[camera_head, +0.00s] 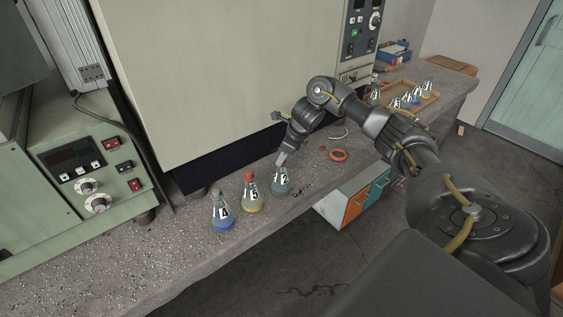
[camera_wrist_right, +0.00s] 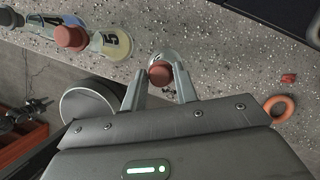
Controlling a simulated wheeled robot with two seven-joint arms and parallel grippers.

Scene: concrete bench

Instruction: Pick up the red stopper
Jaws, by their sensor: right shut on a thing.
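I cannot tell whether the stopper still sits in the neck. In the head view the gripper hides this stopper. Another red stopper (camera_head: 249,175) sits on the flask with yellow liquid (camera_head: 252,198) just to the left; it also shows in the wrist view (camera_wrist_right: 71,38). My left gripper is out of view.
A flask with blue liquid (camera_head: 222,215) and a grey stopper stands left of the yellow one. An orange ring (camera_head: 338,155) and a small red piece (camera_wrist_right: 288,78) lie right of my gripper. A tray (camera_head: 420,100) with several flasks is farther back. The bench's front edge is close.

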